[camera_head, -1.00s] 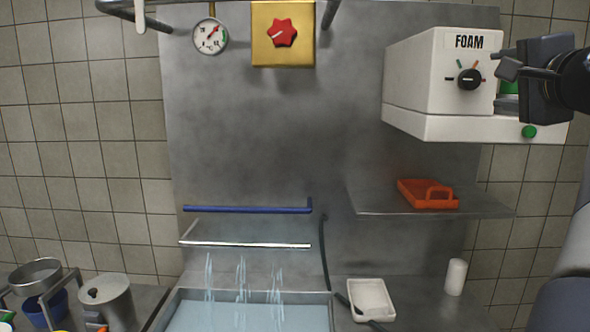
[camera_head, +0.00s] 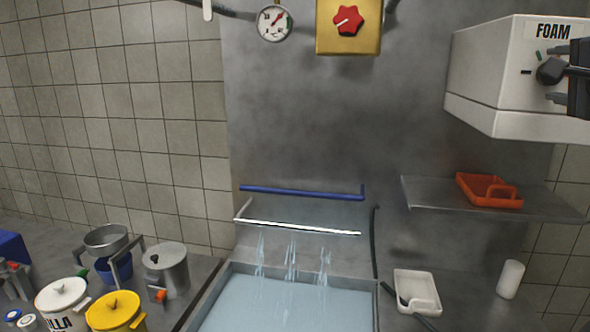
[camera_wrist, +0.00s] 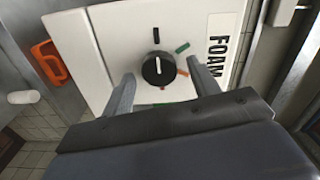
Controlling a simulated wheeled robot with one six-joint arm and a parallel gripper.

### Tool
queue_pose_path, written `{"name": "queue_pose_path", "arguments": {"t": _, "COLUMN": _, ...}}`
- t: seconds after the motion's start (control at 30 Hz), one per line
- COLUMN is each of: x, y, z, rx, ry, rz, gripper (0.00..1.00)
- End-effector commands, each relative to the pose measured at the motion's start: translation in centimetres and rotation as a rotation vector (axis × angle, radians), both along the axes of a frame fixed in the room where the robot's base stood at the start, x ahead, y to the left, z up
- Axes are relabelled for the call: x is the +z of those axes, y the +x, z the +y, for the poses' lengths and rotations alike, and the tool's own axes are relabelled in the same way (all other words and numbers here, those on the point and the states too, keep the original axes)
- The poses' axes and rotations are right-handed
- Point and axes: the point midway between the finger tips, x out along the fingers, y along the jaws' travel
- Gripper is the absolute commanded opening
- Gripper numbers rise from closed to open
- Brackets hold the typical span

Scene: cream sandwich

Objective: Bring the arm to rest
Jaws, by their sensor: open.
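The white box marked FOAM (camera_head: 490,85) hangs on the wall at the right in the head view. Its black dial (camera_head: 549,70) is on the front face. My gripper (camera_head: 560,75) is at the right edge, in front of the box, partly cut off by the picture. In the wrist view the gripper (camera_wrist: 162,88) is open, its two grey fingers spread below and to either side of the dial (camera_wrist: 158,69). Nothing is between them, and a gap seems to separate the fingertips from the dial, though the depth is hard to tell.
A steel shelf (camera_head: 420,195) with an orange tray (camera_head: 490,190) is below the box. A sink with water (camera_head: 280,305) sits low in the middle. Pots and lidded jars (camera_head: 115,312) stand at the lower left. A white tray (camera_head: 417,292) and white cylinder (camera_head: 510,278) are at the lower right.

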Motion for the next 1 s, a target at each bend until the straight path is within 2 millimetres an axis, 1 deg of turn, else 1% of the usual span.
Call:
{"name": "queue_pose_path", "arguments": {"t": 0.07, "x": -0.1, "y": -0.4, "z": 0.1, "rx": -0.002, "ry": -0.015, "rz": 0.002, "gripper": 0.57}}
{"name": "queue_pose_path", "arguments": {"t": 0.17, "x": -0.1, "y": -1.6, "z": 0.3, "rx": -0.004, "ry": -0.016, "rz": 0.001, "gripper": 0.57}}
{"name": "queue_pose_path", "arguments": {"t": 0.5, "x": -0.2, "y": -7.6, "z": 1.7, "rx": -0.005, "ry": -0.016, "rz": 0.002, "gripper": 0.57}}
{"name": "queue_pose_path", "arguments": {"t": 0.73, "x": -0.2, "y": -10.6, "z": 2.5, "rx": -0.004, "ry": -0.016, "rz": 0.003, "gripper": 0.57}}
{"name": "queue_pose_path", "arguments": {"t": 1.0, "x": 0.2, "y": -6.4, "z": 1.7, "rx": 0.006, "ry": -0.011, "rz": 0.005, "gripper": 0.57}}
